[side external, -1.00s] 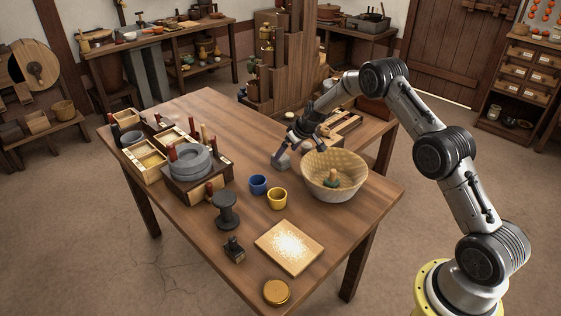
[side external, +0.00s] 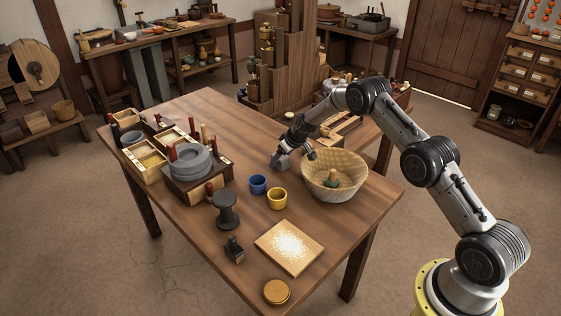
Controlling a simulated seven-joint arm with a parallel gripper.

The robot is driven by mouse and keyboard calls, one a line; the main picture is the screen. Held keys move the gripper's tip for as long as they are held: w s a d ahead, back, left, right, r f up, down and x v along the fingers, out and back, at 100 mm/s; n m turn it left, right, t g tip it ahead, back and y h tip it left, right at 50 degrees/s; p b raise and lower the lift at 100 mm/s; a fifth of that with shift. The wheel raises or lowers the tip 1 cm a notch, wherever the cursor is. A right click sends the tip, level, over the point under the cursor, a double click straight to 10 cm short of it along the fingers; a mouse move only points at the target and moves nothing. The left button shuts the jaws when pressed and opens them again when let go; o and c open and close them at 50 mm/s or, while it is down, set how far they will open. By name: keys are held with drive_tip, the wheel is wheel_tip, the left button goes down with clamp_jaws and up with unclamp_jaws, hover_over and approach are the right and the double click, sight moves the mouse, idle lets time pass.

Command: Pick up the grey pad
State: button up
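The grey pad (side external: 279,162) is a small grey block on the wooden table, to the left of the woven basket. My gripper (side external: 287,149) is low over the table, right at the pad's upper right side, and partly covers it. The fingertips are too small and dark to tell whether they are apart, or whether they touch the pad.
The woven basket (side external: 342,186), holding a green-and-tan object, stands close to my gripper on the right. A blue cup (side external: 258,184) and a yellow cup (side external: 277,198) stand nearer the front. A stone quern (side external: 190,163) and wooden boxes fill the table's left.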

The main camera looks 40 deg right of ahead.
drive_tip(key=c, duration=1)
drive_tip(key=shift+r, duration=0.15)
